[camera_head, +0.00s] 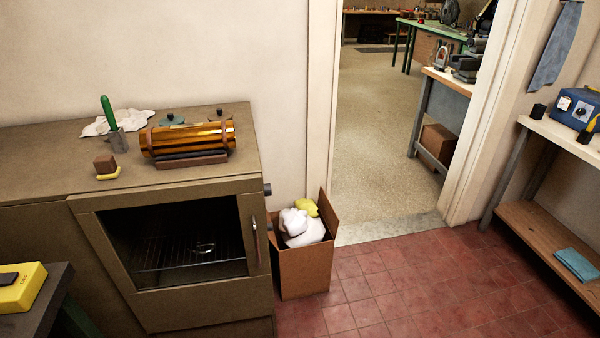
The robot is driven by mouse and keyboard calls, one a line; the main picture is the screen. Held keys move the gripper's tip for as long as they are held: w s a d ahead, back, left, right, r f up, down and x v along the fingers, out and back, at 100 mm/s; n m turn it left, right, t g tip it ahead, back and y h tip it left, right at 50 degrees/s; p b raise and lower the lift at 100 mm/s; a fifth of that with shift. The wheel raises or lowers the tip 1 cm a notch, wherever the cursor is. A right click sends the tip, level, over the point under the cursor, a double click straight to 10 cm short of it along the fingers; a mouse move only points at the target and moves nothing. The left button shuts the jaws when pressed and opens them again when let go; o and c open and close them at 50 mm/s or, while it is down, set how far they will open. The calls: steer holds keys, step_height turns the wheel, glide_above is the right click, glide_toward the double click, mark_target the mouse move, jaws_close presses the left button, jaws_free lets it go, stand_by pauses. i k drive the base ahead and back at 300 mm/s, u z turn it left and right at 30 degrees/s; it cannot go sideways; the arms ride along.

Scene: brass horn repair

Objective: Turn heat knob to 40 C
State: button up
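A brown oven-like cabinet (190,315) with a dark glass door (175,245) stands at the left; a wire rack shows inside. A small dark knob (267,189) juts from its right side near the top. I cannot tell whether this is the heat knob, and no scale or 40 C mark is readable. A blue box (577,106) with a white dial face and a dark knob sits on the right-hand shelf; its markings are too small to read. My gripper is not in view.
A cardboard box (305,268) with white and yellow stuff stands against the cabinet's right side. A brass cylinder (190,138) lies on the cabinet top. The red tiled floor (420,290) is clear. A doorway opens at the back.

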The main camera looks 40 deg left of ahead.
mark_target(268, 189)
steer(key=i, duration=1.45)
steer(key=u, duration=2.6)
steer(key=k, duration=0.5)
steer(key=z, duration=1.1)
steer(key=i, duration=0.8)
steer(key=u, duration=2)
steer(key=i, duration=0.1)
steer(key=u, duration=0.15)
